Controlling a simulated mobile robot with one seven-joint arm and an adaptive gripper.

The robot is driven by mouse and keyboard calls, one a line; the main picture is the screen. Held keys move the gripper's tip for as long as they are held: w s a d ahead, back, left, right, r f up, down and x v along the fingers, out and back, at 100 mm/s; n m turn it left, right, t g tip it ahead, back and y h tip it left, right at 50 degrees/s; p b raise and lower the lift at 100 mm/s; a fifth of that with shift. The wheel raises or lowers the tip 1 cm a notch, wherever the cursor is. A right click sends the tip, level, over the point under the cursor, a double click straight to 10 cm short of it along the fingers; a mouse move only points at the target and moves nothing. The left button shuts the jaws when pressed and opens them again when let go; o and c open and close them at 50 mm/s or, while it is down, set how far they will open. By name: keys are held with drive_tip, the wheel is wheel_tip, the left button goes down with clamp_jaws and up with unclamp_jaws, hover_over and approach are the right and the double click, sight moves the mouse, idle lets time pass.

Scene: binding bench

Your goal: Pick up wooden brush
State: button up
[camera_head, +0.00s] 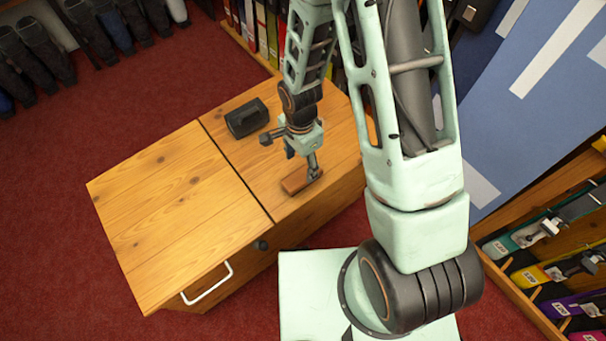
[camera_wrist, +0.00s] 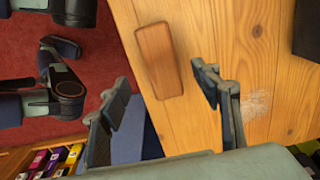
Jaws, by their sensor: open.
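The wooden brush (camera_head: 297,181) is a small brown block with rounded corners, lying on the wooden bench near its edge on my side. In the wrist view the brush (camera_wrist: 159,61) lies flat, beyond the fingertips and roughly in line with the gap between them. My gripper (camera_head: 311,170) is over the bench at the brush's right end in the head view. In the wrist view my gripper (camera_wrist: 164,88) is open, with a finger on each side and nothing between them. The head view does not show clearly whether a finger touches the brush.
A dark block-like object (camera_head: 247,118) stands on the bench (camera_head: 170,190) behind the brush; the bench's left half is bare. A white handle (camera_head: 207,284) sticks out at the bench's near end. Shelves of ski-like items (camera_head: 555,240) stand at right. Red carpet (camera_head: 60,230) is free at left.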

sight(302, 175)
drive_tip(key=f, duration=0.4)
drive_tip(key=f+b, duration=0.1)
drive_tip(key=f, duration=0.2)
drive_tip(key=shift+w+d+f+b, duration=0.2)
drive_tip(key=shift+f+b, duration=0.1)
drive_tip(key=shift+f, duration=0.1)
drive_tip(key=c, duration=1.3)
drive_tip(key=shift+r, duration=0.1)
